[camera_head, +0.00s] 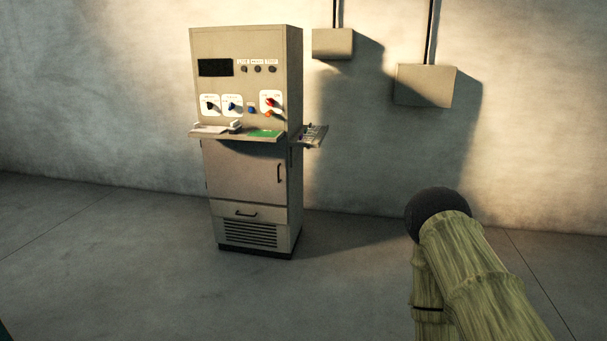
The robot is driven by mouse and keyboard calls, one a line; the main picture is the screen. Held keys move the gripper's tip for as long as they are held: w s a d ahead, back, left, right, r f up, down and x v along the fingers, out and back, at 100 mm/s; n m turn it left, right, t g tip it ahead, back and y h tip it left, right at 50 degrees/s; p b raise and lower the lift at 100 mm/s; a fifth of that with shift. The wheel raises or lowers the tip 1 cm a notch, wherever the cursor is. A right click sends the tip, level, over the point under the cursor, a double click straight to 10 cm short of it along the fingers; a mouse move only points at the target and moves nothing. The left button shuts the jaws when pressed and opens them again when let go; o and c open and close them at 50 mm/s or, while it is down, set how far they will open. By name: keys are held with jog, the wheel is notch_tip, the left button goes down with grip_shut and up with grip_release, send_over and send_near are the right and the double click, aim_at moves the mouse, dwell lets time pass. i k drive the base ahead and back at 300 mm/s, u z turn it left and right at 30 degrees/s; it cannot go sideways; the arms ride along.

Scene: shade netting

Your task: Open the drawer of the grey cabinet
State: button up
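The grey cabinet (245,175), beige-grey in this light, stands upright on the floor left of the middle of the head view. Its drawer (226,209) is a narrow front low on the cabinet, between the door and the vent grille. The drawer looks shut, its front flush with the cabinet. A dark bar handle (240,213) sits on the drawer front. My gripper is not in view.
Above the drawer are a closed door (240,172) with a vertical handle, a protruding shelf (215,132) and a control panel with knobs. A side shelf (312,134) juts out right. Wall boxes (425,86) hang behind. The floor (150,270) before the cabinet is clear.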

aim_at(224, 209)
jog(key=z, duration=0.3)
jog(key=i, duration=1.65)
jog(key=u, duration=0.2)
jog(key=i, duration=1.6)
jog(key=u, duration=0.55)
jog(key=i, duration=0.45)
jog(key=u, duration=0.15)
